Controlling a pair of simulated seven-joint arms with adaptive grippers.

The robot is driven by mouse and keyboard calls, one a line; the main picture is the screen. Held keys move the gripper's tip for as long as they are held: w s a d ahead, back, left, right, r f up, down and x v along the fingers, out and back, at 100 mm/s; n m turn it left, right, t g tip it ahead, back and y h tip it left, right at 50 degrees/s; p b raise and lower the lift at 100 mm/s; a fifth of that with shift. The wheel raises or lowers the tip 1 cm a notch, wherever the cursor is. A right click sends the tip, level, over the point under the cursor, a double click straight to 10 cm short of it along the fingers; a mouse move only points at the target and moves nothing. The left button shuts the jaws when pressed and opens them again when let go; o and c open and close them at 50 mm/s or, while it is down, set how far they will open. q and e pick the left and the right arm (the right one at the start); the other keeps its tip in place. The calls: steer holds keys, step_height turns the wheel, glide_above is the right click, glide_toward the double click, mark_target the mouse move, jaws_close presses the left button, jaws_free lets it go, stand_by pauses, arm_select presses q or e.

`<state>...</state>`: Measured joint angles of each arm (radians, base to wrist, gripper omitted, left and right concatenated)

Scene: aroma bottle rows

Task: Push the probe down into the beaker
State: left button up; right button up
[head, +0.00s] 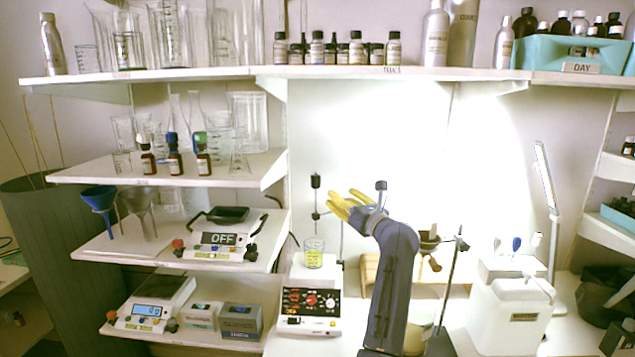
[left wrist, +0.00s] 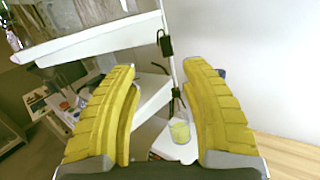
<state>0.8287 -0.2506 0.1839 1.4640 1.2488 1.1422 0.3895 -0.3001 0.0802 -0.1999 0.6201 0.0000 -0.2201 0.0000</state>
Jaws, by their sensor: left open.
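The beaker (head: 314,256) stands upright on the white stirrer plate with yellow liquid in it. It also shows in the left wrist view (left wrist: 180,132), beyond my fingers. The probe (head: 316,198) is a thin upright rod with a black block at its top and another lower down, above the beaker. In the left wrist view the black top block (left wrist: 165,45) shows between my fingers, farther off. My left gripper (head: 338,203) has yellow fingers, open and empty, just right of the probe. I cannot tell whether the probe's tip touches the liquid. My right gripper is not in view.
The stirrer (head: 311,310) has a red and black control panel. A shelf (head: 175,252) with scales and funnels stands close on the left. A stand with a clamp (head: 446,265) and a white box (head: 512,310) stand right of my arm. The wall behind is bare.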

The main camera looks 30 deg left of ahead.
mark_target(318, 181)
arm_select(q)
steer(key=shift+n+h, duration=0.6)
steer(key=x, duration=1.7)
steer(key=shift+w+f, duration=0.1)
steer(key=shift+w, duration=0.3)
jaws_close()
